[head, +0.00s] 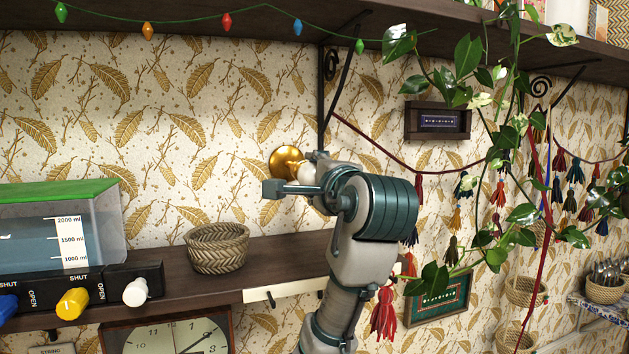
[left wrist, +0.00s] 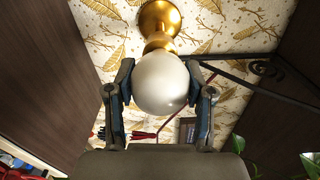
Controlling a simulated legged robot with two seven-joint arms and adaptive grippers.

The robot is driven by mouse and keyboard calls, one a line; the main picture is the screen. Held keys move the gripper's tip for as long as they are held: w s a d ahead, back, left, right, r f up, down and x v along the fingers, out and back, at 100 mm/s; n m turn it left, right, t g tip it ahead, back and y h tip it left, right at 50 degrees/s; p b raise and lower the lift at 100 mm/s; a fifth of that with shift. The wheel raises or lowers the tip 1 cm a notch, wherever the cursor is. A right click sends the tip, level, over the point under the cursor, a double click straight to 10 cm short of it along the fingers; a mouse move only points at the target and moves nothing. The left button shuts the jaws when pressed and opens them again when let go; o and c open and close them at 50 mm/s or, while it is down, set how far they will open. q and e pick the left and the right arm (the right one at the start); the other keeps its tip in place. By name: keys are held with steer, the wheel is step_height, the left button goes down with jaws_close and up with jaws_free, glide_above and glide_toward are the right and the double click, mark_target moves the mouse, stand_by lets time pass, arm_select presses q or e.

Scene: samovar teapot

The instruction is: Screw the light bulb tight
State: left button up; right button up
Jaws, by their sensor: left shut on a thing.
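A white round light bulb (left wrist: 160,84) sits at a brass wall socket (left wrist: 158,20) in the left wrist view. My left gripper (left wrist: 160,92) has one finger on each side of the bulb and is shut on it. In the head view the brass socket (head: 279,160) is on the wallpapered wall, and part of the bulb (head: 305,173) shows beside my left gripper (head: 289,187). Whether a gap is left between bulb and socket cannot be told. My right gripper is not in view.
A woven basket (head: 217,248) stands on the lower shelf (head: 268,258). A water tank (head: 100,225) with valves is at the left. A black bracket (head: 324,95), a tasselled garland (head: 440,165) and a hanging plant (head: 470,55) are near my arm.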

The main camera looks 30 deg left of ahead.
arm_select(q)
steer(key=shift+w+f+m, duration=0.1)
steer(key=shift+f+m, duration=0.1)
steer(key=shift+m, duration=0.1)
steer(key=o, duration=1.1)
steer(key=shift+c, duration=0.2)
steer(key=shift+o, duration=0.5)
steer(key=shift+w+a, duration=0.1)
steer(key=shift+w, duration=0.15)
steer(key=shift+s, duration=0.15)
steer(key=shift+s+d+r, duration=0.1)
steer(key=shift+s+d, duration=0.1)
steer(key=v, duration=1.1)
steer(key=shift+d, duration=0.4)
steer(key=shift+w+a, duration=0.1)
steer(key=shift+a, duration=0.15)
